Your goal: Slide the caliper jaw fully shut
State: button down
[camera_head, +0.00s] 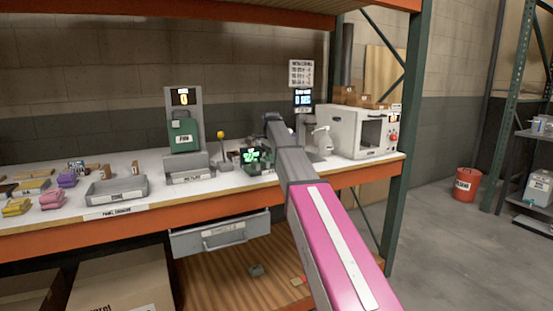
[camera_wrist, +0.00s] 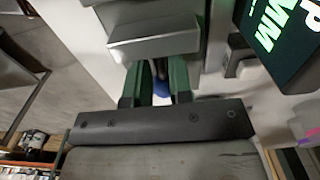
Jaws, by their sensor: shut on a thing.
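In the wrist view my gripper (camera_wrist: 158,82) shows as a dark bar with two green fingers close together. The fingers are shut against a grey block (camera_wrist: 153,40), which I take to be the caliper's sliding jaw. The block hides the fingertips, and a small blue part (camera_wrist: 161,88) shows between the fingers. A dark display with green "MM" lettering (camera_wrist: 272,32) is at the upper right. In the head view my arm covers the gripper and the caliper. A dark unit with green lit marks (camera_head: 257,158) sits just left of the arm. The gap at the jaw cannot be seen.
A white oven-like machine (camera_head: 360,132) stands right of my arm. A green-fronted stand (camera_head: 184,135), a yellow-knobbed lever (camera_head: 221,150) and a grey tray (camera_head: 117,192) are to the left. A drawer (camera_head: 220,233) hangs under the bench.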

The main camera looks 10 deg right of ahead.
aim_at(265, 160)
jog(key=shift+s+a, duration=0.2)
jog(key=shift+a, duration=0.45)
jog(key=shift+s+a, duration=0.2)
jog(key=shift+a, duration=0.4)
jog(key=c, duration=1.2)
grip_release()
notch_tip(265, 160, up, 11)
jog(key=shift+f, duration=0.1)
